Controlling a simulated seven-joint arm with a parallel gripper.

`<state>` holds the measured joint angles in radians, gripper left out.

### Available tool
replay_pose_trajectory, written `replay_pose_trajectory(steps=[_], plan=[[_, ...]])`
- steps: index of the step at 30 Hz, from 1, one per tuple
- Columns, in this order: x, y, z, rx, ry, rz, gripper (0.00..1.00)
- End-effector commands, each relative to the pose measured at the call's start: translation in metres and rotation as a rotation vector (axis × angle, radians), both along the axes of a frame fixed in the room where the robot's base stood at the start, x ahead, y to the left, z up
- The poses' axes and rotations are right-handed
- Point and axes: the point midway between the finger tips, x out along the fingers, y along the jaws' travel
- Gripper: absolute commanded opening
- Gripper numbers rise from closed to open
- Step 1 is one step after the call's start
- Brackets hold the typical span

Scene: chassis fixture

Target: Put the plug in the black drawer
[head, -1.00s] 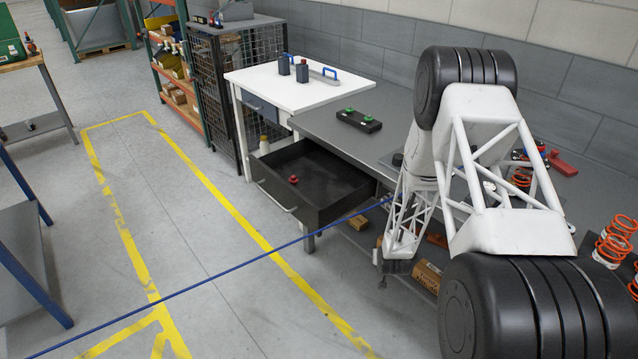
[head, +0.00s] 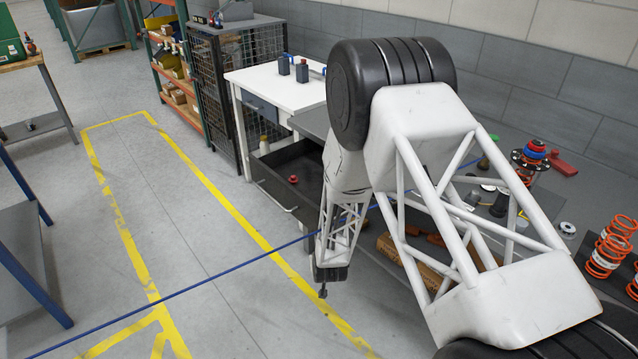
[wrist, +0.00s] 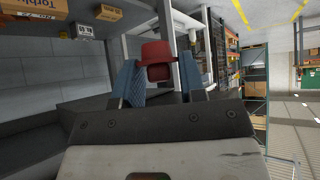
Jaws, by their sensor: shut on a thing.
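The black drawer (head: 258,190) is pulled open below the bench, left of my arm in the head view. A small red thing (head: 293,179) lies inside it; my arm hides the drawer's right part. In the wrist view my gripper (wrist: 159,74) is shut on a red, cap-shaped plug (wrist: 156,52), held between the two blue fingers with its wider part showing. In the head view, I cannot make out the fingers or the held plug.
The white table (head: 262,82) with dark blocks stands behind the drawer. A mesh cabinet (head: 228,75) is to its left. Orange springs (head: 612,245) and loose parts lie on the grey bench at right. Cardboard boxes (head: 408,262) sit under it. The floor left of the drawer is clear.

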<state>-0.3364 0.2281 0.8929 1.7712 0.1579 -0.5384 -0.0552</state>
Motion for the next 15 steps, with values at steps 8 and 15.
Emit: replay_pose_trajectory(steps=[8,15], plan=[[-0.006,0.058,0.03,0.002,-0.004,0.064,0.12],[0.01,0.12,0.083,0.003,-0.005,0.144,0.12]])
